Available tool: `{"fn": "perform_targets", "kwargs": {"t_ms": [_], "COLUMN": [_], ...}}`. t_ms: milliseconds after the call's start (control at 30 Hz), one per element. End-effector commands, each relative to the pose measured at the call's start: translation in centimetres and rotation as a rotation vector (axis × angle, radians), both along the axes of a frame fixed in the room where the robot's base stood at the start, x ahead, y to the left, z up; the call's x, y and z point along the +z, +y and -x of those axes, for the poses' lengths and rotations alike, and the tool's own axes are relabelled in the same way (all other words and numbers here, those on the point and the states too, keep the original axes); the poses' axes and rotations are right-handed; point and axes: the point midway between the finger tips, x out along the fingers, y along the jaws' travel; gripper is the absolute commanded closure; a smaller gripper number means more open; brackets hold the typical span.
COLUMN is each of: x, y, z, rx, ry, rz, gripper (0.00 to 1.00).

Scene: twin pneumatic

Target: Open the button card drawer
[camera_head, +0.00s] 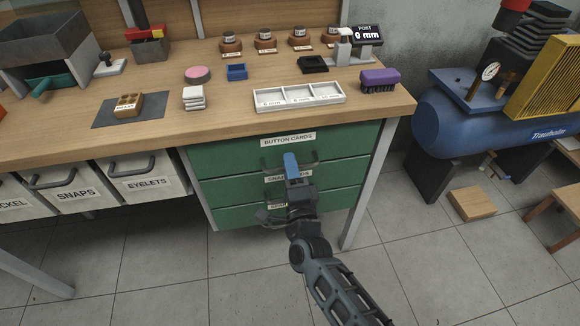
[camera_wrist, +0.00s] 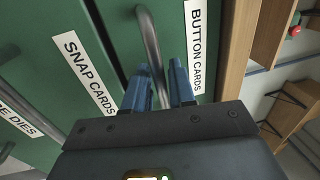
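The button card drawer (camera_head: 340,139) is the top green drawer under the bench, labelled BUTTON CARDS, and looks shut. Its label also shows in the wrist view (camera_wrist: 198,45). Its grey bar handle (camera_wrist: 150,40) runs down the middle of the wrist view. My gripper (camera_head: 290,160) is in front of this handle in the head view and hides part of it. In the wrist view my gripper (camera_wrist: 162,82) has two blue fingers spread apart, with the handle bar passing between them. A gap shows between the bar and the right finger. Whether the left finger touches the bar is unclear.
The snap card drawer (camera_head: 338,173) and another green drawer (camera_head: 335,203) are below, both shut. Labelled bins (camera_head: 146,175) hang to the left. The bench top (camera_head: 220,125) carries a white tray (camera_head: 300,97) and a purple brush (camera_head: 380,78).

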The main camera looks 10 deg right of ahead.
Motion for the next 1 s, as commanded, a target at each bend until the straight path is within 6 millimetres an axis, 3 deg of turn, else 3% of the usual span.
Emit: {"fn": "perform_targets", "kwargs": {"t_ms": [233,767,1000], "x": [0.0,0.0,0.0], "y": [0.0,0.0,0.1], "z": [0.0,0.2,2.6], "rx": [0.000,0.001,0.001], "ry": [0.000,0.001,0.003], "rz": [0.000,0.000,0.000], "gripper": [1.00,1.00,1.00]}}
